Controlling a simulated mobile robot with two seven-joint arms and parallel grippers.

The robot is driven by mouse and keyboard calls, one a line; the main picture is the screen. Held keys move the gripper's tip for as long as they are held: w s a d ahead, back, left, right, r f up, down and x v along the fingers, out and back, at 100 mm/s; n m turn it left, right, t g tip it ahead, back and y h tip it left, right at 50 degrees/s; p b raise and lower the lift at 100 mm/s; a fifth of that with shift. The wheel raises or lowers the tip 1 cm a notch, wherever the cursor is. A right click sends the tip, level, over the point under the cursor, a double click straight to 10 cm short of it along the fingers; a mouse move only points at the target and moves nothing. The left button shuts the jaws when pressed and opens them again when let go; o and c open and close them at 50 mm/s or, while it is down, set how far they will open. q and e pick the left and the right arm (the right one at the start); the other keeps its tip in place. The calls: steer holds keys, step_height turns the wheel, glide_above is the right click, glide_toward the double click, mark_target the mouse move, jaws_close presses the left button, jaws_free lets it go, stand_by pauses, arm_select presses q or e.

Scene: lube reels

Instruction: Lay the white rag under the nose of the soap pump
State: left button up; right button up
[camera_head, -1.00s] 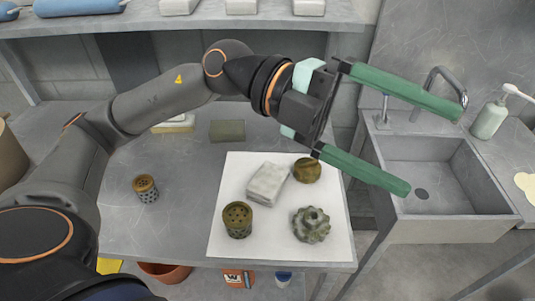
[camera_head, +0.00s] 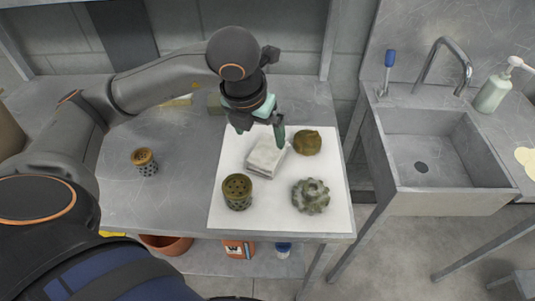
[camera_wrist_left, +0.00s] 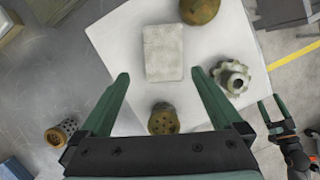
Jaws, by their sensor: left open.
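The white rag (camera_head: 265,157), a folded greyish-white block, lies on a white sheet on the bench; it also shows in the left wrist view (camera_wrist_left: 163,52). My left gripper (camera_head: 261,131) points down over the rag, open and empty. Its fingertips (camera_wrist_left: 160,76) are apart, and the rag appears just beyond them in the wrist view.
A perforated brass-rimmed cup (camera_head: 237,193), a gear-like part (camera_head: 311,196) and a round brown part (camera_head: 307,143) surround the rag. Another perforated cup (camera_head: 145,161) stands left. The sink (camera_head: 430,150) has a tall faucet (camera_head: 447,62). A pale yellow patch (camera_head: 526,160) lies on the right counter.

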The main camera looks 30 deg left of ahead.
mark_target(267, 152)
arm_select(q)
steer(key=x, duration=0.9)
steer(key=shift+w+d+p, duration=0.1)
steer(key=shift+d+p, duration=0.15)
steer(key=shift+p, duration=0.05)
steer(key=shift+c, duration=0.2)
steer(key=c, duration=1.3)
